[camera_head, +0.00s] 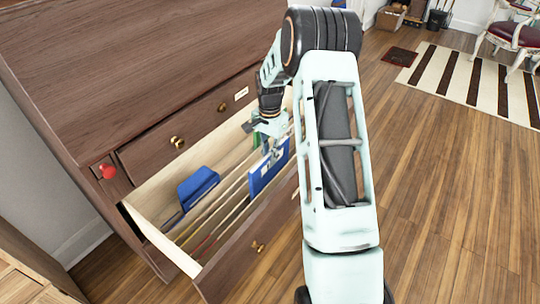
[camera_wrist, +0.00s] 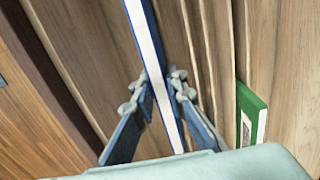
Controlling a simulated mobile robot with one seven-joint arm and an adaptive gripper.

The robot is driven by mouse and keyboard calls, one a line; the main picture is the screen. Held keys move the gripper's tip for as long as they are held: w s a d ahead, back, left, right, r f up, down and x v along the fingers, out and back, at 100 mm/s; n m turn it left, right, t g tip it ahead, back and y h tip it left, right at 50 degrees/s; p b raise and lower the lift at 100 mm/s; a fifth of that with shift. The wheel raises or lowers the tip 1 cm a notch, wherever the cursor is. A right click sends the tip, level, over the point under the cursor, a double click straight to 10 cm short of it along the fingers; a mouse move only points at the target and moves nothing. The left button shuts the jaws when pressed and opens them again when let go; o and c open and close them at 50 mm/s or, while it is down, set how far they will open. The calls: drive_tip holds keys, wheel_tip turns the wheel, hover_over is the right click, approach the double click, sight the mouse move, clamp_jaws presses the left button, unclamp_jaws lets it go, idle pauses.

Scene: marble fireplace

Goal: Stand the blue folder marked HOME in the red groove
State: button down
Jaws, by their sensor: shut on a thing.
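My gripper (camera_head: 273,150) is shut on a blue folder (camera_head: 268,171) with a pale label, over the right part of the open drawer. In the wrist view the fingers (camera_wrist: 162,92) pinch the folder (camera_wrist: 150,45) from both sides, and its white edge runs between them. The lettering on its label is too small to read. The folder is roughly upright; I cannot tell whether its lower edge touches the drawer. The grooves run between wooden dividers. A thin reddish strip (camera_head: 204,244) shows low in the drawer near its front; most of the groove floors are hidden.
Another blue folder (camera_head: 197,187) leans in the drawer's left part. A green folder (camera_wrist: 252,112) stands to the right in the wrist view. The drawer front (camera_head: 240,254) and the brown cabinet (camera_head: 130,65) bound the space. Wooden floor (camera_head: 450,190) lies open to the right.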

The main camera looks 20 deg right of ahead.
drive_tip(key=shift+f, duration=0.1)
drive_tip(key=shift+f+b, duration=0.8)
drive_tip(key=shift+f, duration=0.9)
drive_tip(key=c, duration=1.8)
unclamp_jaws()
drive_tip(key=shift+c, duration=0.2)
drive_tip(key=shift+r+p, duration=3.15)
drive_tip(key=shift+r, duration=1.45)
